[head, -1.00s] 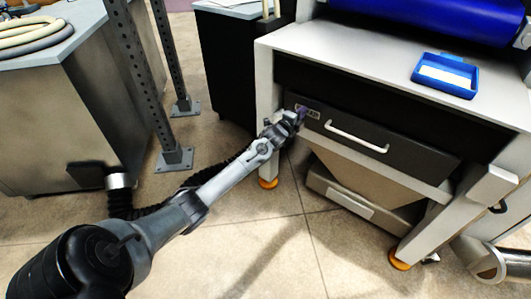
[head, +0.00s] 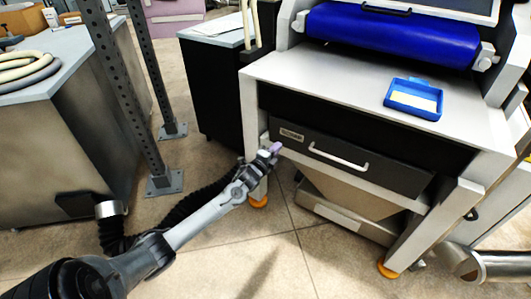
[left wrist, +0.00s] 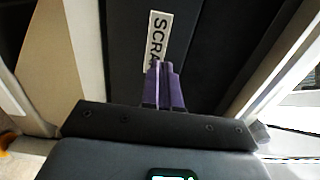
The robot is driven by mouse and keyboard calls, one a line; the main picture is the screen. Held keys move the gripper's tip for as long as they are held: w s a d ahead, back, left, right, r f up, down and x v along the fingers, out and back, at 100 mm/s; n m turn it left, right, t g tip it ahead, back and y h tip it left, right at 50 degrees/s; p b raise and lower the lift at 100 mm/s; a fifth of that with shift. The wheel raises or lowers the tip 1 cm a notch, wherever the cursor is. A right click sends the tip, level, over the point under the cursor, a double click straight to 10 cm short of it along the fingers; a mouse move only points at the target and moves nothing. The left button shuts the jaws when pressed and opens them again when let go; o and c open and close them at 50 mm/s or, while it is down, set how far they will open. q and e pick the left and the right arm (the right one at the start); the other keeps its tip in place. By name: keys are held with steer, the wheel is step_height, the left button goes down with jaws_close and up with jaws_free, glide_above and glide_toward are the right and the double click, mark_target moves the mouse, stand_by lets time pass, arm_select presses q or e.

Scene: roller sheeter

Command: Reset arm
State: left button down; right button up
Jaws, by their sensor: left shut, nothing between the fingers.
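My left arm reaches in from the lower left in the head view. My left gripper (head: 275,149) is shut and empty, in front of the left end of the dark drawer (head: 350,158) of the roller sheeter. In the left wrist view its purple fingers (left wrist: 163,88) are together, and they overlap the white label (left wrist: 157,42) on the drawer front, where the letters "SCRA" show. I cannot tell whether the fingertips touch the drawer. The drawer has a white bar handle (head: 338,157) to the right of the gripper and appears closed. My right gripper is not in view.
A blue tray (head: 414,98) sits on the sheeter's top, below the blue roller (head: 392,35). A box (head: 345,207) stands under the drawer. Perforated posts (head: 124,90) and a grey cabinet (head: 60,130) with coiled hoses (head: 30,72) are at left. The floor (head: 250,240) in front is open.

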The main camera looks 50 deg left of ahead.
arm_select(q)
steer(key=s+d+f+g+p, duration=0.1)
steer(key=s+d+f+p, duration=0.1)
steer(key=s+d+p, duration=0.55)
steer(key=s+d+r+n+g+h+p, duration=0.2)
steer(key=s+d+p, duration=0.35)
steer(key=d, duration=0.45)
steer(key=s+d+r+n+g+h+p, duration=0.1)
steer(key=s+d+r+g+h+p, duration=0.2)
steer(key=s+d, duration=0.5)
steer(key=s+d+r+n+g+h+p, duration=0.25)
steer(key=s+d+r+n+g, duration=0.55)
steer(key=s+d, duration=0.5)
steer(key=w+p+v, duration=0.2)
steer(key=p+v, duration=1)
steer(key=p, duration=0.1)
steer(key=w+d+r+p+v, duration=0.1)
steer(key=w+p+v, duration=0.2)
steer(key=p+v, duration=1)
steer(key=w+d+r+p+v, duration=0.1)
steer(key=w+p+v, duration=0.2)
steer(key=p+v, duration=1)
steer(key=shift+r+n+t+y, duration=0.25)
steer(key=shift+n+t+y, duration=0.15)
steer(key=shift+y, duration=0.05)
steer(key=shift+d, duration=0.15)
